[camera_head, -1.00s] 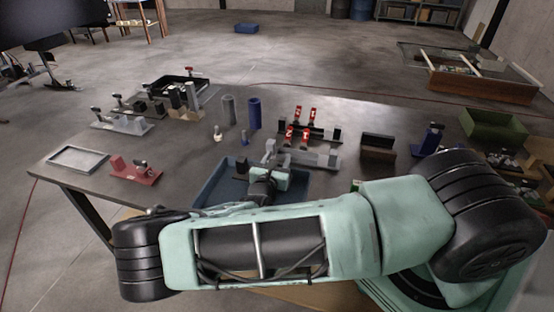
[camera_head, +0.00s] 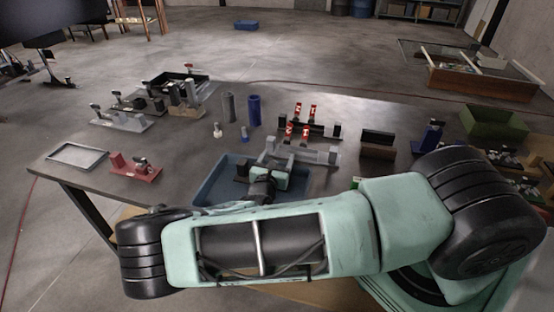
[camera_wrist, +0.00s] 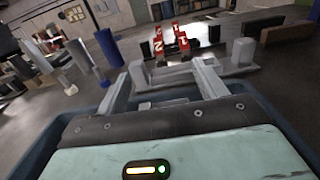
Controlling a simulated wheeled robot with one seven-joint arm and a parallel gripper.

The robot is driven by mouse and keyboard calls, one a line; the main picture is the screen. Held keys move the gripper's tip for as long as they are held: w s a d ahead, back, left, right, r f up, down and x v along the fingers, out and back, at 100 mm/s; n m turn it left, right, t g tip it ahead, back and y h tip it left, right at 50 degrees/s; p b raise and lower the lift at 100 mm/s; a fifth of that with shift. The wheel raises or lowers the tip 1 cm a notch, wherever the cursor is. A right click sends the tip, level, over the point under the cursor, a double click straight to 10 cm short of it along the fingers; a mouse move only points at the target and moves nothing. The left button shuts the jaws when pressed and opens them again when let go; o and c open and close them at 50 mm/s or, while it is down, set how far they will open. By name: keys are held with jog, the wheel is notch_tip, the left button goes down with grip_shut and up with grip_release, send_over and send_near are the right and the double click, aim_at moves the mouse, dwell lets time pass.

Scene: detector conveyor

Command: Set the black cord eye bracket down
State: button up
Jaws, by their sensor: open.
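My gripper (camera_head: 277,161) is open over the far side of the blue tray (camera_head: 207,185), in front of a grey fixture with upright posts (camera_head: 318,155). In the wrist view my gripper's two pale fingers (camera_wrist: 163,85) stand wide apart, and I see no black part held between them. A small dark piece (camera_head: 242,167) shows in the tray, left of my gripper. I cannot tell for sure whether it is the black cord eye bracket. My wrist and arm hide much of the tray.
Red clips numbered in white (camera_head: 291,133) stand behind the grey fixture. A blue cylinder (camera_head: 254,111) and a grey cylinder (camera_head: 229,107) stand behind the tray. A red fixture (camera_head: 136,168) and a shallow grey tray (camera_head: 78,156) are at left. A brown block (camera_head: 377,145) is at right.

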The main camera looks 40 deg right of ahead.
jog(key=shift+r, duration=0.35)
jog(key=b+v, duration=0.3)
jog(key=v, duration=0.8)
jog(key=shift+r, duration=0.2)
jog(key=shift+s+a, duration=0.3)
jog(key=shift+s, duration=0.15)
jog(key=s+m+g, duration=0.6)
jog(key=s, duration=0.1)
jog(key=shift+a+f+g+y, duration=0.3)
jog(key=shift+a, duration=0.1)
jog(key=s+a+r+m+g+y, duration=0.2)
jog(key=s+a+r+m+y, duration=0.4)
jog(key=r, duration=0.4)
jog(key=s+a+r+m+g+y, duration=0.2)
jog(key=s+a+r+m+y, duration=0.3)
jog(key=s+a+r+y, duration=0.3)
notch_tip(320, 180, up, 2)
jog(key=s+a, duration=0.2)
jog(key=shift+s+a+m, duration=0.3)
jog(key=shift+a+m, duration=0.1)
